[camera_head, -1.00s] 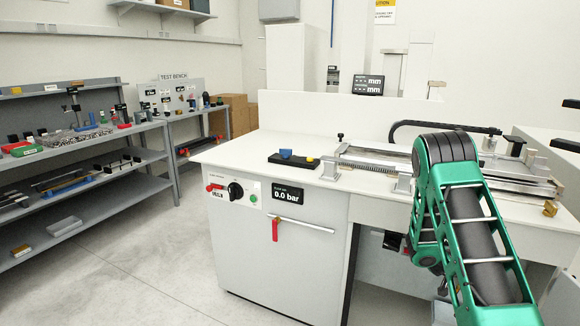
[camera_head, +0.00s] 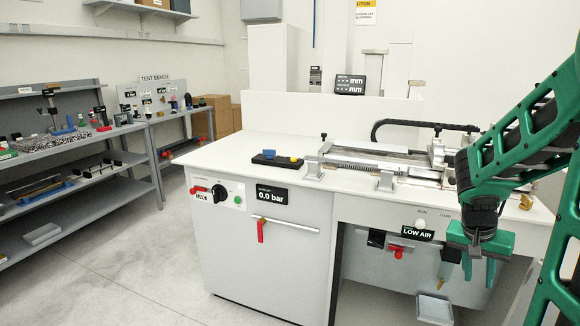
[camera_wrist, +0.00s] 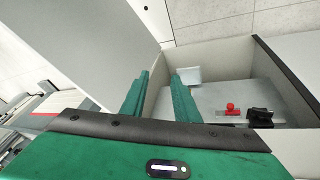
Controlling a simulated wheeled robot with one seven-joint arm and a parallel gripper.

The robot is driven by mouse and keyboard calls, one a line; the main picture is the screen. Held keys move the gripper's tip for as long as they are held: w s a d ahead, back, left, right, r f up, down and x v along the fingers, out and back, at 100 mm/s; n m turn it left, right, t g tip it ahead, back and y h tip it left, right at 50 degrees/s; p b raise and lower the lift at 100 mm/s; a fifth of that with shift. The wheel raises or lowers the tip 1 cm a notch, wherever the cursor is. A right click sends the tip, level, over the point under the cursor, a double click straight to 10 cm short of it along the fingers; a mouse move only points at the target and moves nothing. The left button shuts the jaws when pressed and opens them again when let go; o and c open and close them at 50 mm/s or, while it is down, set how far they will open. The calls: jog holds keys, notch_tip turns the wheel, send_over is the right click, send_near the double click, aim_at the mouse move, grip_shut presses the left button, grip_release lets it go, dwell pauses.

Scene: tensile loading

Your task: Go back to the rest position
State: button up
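My gripper (camera_head: 479,270) is green and hangs at the right of the head view, in front of the white test machine bench (camera_head: 265,240). Its two fingers point down and stand apart with nothing between them. In the wrist view my gripper (camera_wrist: 160,82) also shows two parted, empty fingers. Beyond them is a recess under the bench with a red knob (camera_wrist: 231,109) and a black part (camera_wrist: 260,115). My green arm reaches in from the right edge, bent at the elbow.
The bench top carries a black block with blue and yellow parts (camera_head: 277,160) and a metal loading rig (camera_head: 375,160). A "LOW AIR" display (camera_head: 417,233) is on the front panel. Grey shelves (camera_head: 75,149) stand at the left. The floor (camera_head: 140,255) between is clear.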

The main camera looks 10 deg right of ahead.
jog(key=s+a+r+n+y, duration=0.2)
jog(key=s+a, duration=0.5)
jog(key=s, duration=0.1)
jog(key=s+a+r+n+y, duration=0.2)
jog(key=s+a+r, duration=0.1)
jog(key=s+a, duration=0.4)
jog(key=shift+s+a+n, duration=0.2)
jog(key=shift+s+n, duration=0.2)
jog(key=shift+s, duration=0.25)
jog(key=shift+w+f, duration=0.2)
jog(key=shift+w, duration=0.45)
dwell(0.4)
